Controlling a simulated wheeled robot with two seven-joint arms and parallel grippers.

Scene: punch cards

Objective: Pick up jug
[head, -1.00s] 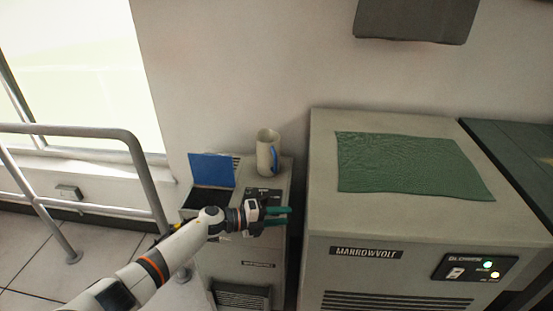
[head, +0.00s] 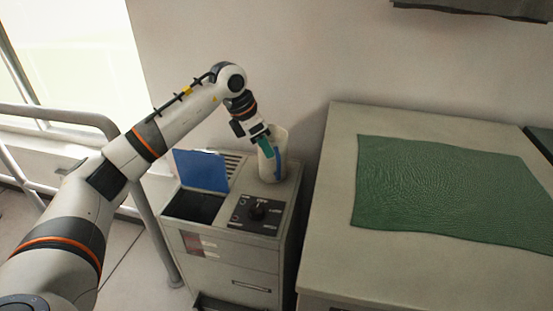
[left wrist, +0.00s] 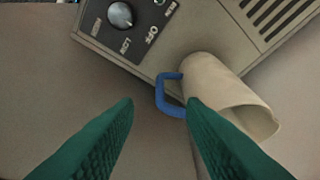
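The jug (head: 268,171) is cream with a blue handle (head: 279,166). It stands upright on the small grey cabinet (head: 235,245), at its back right corner. My left gripper (head: 265,147) is at the jug's upper part, its green fingers partly covering it. In the left wrist view the two green fingers (left wrist: 160,103) are apart with nothing clamped between them. There the jug (left wrist: 212,85) lies beyond the right finger, which overlaps it, and the handle (left wrist: 162,97) shows ahead of the gap. I cannot tell whether a finger touches the jug. My right gripper is not in view.
A raised blue lid (head: 201,171) and an open dark bin (head: 195,205) are left of the jug. A knob panel (head: 257,212) lies in front. A larger cabinet (head: 325,190) with a green cloth (head: 450,190) stands right. A metal rail (head: 155,225) is at the left.

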